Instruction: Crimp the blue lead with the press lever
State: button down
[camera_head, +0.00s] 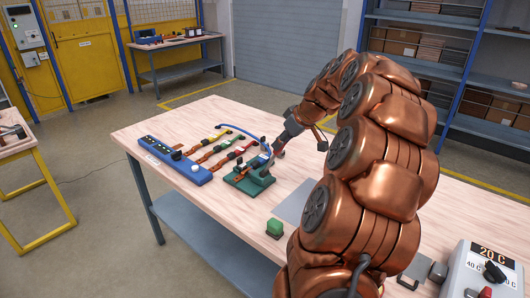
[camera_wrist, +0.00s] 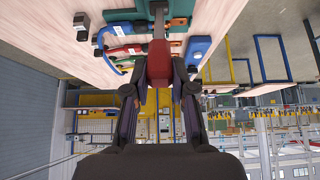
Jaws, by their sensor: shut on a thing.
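The green press (camera_head: 250,177) stands on the wooden table, and part of it shows at the top of the wrist view (camera_wrist: 180,8). My gripper (camera_wrist: 160,84) is shut on the red handle (camera_wrist: 159,62) of the press lever (camera_wrist: 159,22). In the head view my gripper (camera_head: 279,146) is just behind and right of the press, with the lever tilted up. The blue lead (camera_head: 241,131) arcs over the back of the press and comes down near it; its curve also shows in the wrist view (camera_wrist: 104,36). Whether its end is inside the press is hidden.
A blue terminal strip (camera_head: 172,160) lies left of the press, with yellow, red and green leads between. A green block (camera_head: 275,227) and a grey plate (camera_head: 297,202) lie toward the front. A grey box marked 20 C (camera_head: 480,272) stands front right.

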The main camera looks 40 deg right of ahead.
jog(key=s+f+b, duration=0.1)
jog(key=s+b, duration=0.1)
jog(key=s+f+b, duration=0.1)
jog(key=s+b, duration=0.1)
jog(key=shift+d+f, duration=0.15)
jog(key=shift+f, duration=0.05)
dwell(0.4)
jog(key=shift+s+d+f+b, duration=0.1)
jog(key=shift+s+f+b, duration=0.7)
jog(key=shift+b, duration=0.3)
jog(key=shift+s+f+b, duration=0.55)
jog(key=shift+f+b, duration=0.3)
jog(key=shift+b, duration=0.25)
jog(key=c, duration=0.9)
grip_release()
jog(key=shift+r, duration=0.1)
jog(key=v, duration=1.2)
